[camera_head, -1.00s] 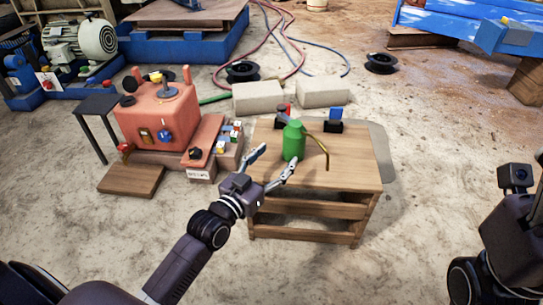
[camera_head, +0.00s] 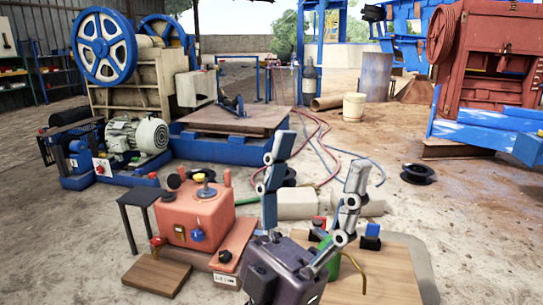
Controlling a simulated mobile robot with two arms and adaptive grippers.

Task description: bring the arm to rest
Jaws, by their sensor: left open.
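My left gripper (camera_head: 318,160) is large in the lower middle of the head view, its fingers pointing up and spread wide apart. Nothing is held between them. Behind it stands the green can (camera_head: 329,262) on the small wooden table (camera_head: 398,272). The gripper hides much of the can; its thin bent brass spout shows to the right. I cannot tell how far the gripper is from the can. My right gripper is not in view.
An orange-red box with knobs (camera_head: 190,215) stands left of the table, with a wooden board (camera_head: 157,275) before it. Pale blocks (camera_head: 297,203) lie behind the table. A crusher with blue wheels (camera_head: 107,46) stands at back left. Bare floor lies at right.

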